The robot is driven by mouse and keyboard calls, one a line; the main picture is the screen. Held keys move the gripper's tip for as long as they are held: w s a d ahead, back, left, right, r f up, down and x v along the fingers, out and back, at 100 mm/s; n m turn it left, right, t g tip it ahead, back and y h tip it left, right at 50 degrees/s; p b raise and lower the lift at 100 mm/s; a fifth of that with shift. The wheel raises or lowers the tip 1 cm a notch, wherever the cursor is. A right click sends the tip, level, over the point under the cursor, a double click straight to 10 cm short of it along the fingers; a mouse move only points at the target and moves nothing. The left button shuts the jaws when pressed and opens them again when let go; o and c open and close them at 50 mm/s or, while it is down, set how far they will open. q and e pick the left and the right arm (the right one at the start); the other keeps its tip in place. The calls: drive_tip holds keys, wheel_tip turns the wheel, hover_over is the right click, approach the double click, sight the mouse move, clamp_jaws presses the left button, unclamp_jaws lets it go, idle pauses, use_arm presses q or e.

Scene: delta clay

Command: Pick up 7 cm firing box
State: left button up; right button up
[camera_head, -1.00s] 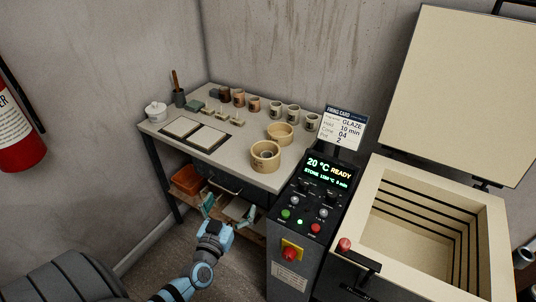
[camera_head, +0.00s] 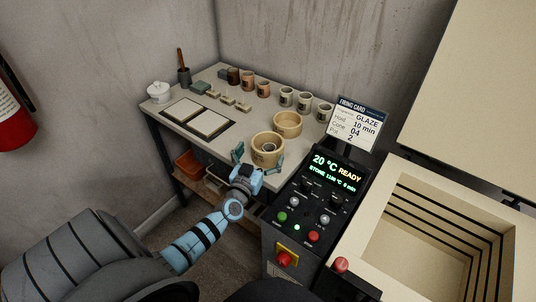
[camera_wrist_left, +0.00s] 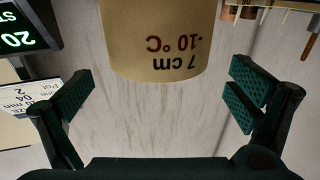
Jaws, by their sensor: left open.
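The 7 cm firing box (camera_head: 266,157) is a round tan tub with a small round piece inside, standing upright at the front edge of the worktable. In the left wrist view, the box (camera_wrist_left: 157,35) shows upside-down dark lettering, "7 cm" and "-10 °C". My left gripper (camera_head: 258,163) is open just in front of it, one finger towards each side. In the left wrist view, the box lies beyond and between the two spread fingers (camera_wrist_left: 160,88), with neither touching it. My right gripper is not in view.
A second round tan tub (camera_head: 288,123) stands close behind. The kiln control panel (camera_head: 313,205) and firing card (camera_head: 355,125) are to the right, beside the open kiln (camera_head: 420,240). Several cups (camera_head: 286,97) line the table's back; flat tiles (camera_head: 208,123) lie left.

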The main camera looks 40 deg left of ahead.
sight(272, 133)
use_arm(q)
drive_tip(key=x, duration=0.1)
drive_tip(key=b+x, duration=0.1)
drive_tip(key=x, duration=0.1)
drive_tip(key=b+x, duration=0.1)
drive_tip(key=x, duration=0.1)
drive_tip(key=shift+d+f, duration=0.1)
drive_tip(key=shift+f, duration=0.15)
drive_tip(key=shift+w+b, duration=0.3)
drive_tip(key=shift+w, duration=0.05)
drive_tip(key=shift+r, duration=0.25)
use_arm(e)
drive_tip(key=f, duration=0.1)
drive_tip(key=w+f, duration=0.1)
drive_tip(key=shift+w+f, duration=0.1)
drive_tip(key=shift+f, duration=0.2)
use_arm(q)
drive_tip(key=c, duration=1.2)
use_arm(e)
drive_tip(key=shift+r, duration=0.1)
